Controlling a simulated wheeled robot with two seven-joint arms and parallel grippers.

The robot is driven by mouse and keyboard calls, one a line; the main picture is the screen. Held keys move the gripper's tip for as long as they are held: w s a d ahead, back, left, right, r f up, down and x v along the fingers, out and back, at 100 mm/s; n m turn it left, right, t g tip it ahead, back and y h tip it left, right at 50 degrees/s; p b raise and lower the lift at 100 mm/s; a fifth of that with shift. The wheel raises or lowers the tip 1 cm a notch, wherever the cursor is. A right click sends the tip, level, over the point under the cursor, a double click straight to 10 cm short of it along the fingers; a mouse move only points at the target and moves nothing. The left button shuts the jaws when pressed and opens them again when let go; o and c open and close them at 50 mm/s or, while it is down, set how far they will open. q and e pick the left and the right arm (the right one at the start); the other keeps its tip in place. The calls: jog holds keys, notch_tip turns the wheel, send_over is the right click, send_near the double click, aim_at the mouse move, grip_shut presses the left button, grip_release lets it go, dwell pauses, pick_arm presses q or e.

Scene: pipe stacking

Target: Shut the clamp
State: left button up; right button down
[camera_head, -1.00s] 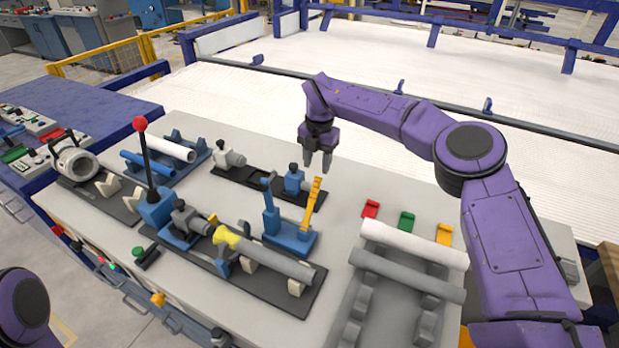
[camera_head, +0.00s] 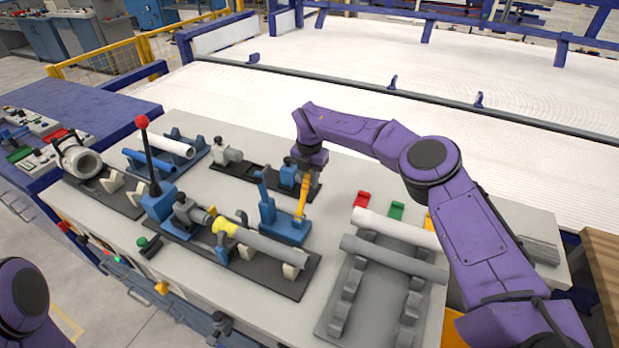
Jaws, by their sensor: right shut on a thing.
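The blue clamp (camera_head: 284,232) stands on the table behind the grey pipe (camera_head: 270,247), with a blue upright on its left. Its yellow-orange lever (camera_head: 301,206) rises nearly upright on its right side. My right gripper (camera_head: 308,182) reaches down from above and is shut on the lever's upper end. The fingers hide the lever's top. The grey pipe lies in cream supports on a black base and has a yellow collar (camera_head: 226,227) on its left part. My left gripper is not in view.
A blue lever stand with a red knob (camera_head: 142,121) stands to the left. A blue-and-grey fixture (camera_head: 288,174) is close behind my right gripper. A rack at right holds a white pipe (camera_head: 395,228) and another grey pipe (camera_head: 394,258). Bare table lies between clamp and rack.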

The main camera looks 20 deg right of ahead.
aim_at(304, 189)
jog(key=s+a+t+h+b, duration=0.1)
jog(key=b, duration=0.2)
jog(key=s+a+r+t+h+b, duration=0.1)
jog(key=b, duration=0.2)
jog(key=s+a+t+h+b, duration=0.1)
jog(key=a+h+b, duration=0.1)
jog(key=b, duration=0.1)
jog(key=shift+s+r+t+b, duration=0.2)
jog(key=shift+r+t+b, duration=0.1)
jog(key=shift+r+t, duration=0.1)
jog(key=shift+s+a+r+t+h+b, duration=0.45)
jog(key=shift+h+b, duration=0.15)
jog(key=shift+b, duration=0.55)
jog(key=c, duration=1)
grip_release()
jog(key=b+v, duration=0.2)
jog(key=v, duration=0.8)
jog(key=shift+a+r, duration=0.15)
jog(key=shift+r, duration=0.05)
jog(key=shift+s, duration=0.1)
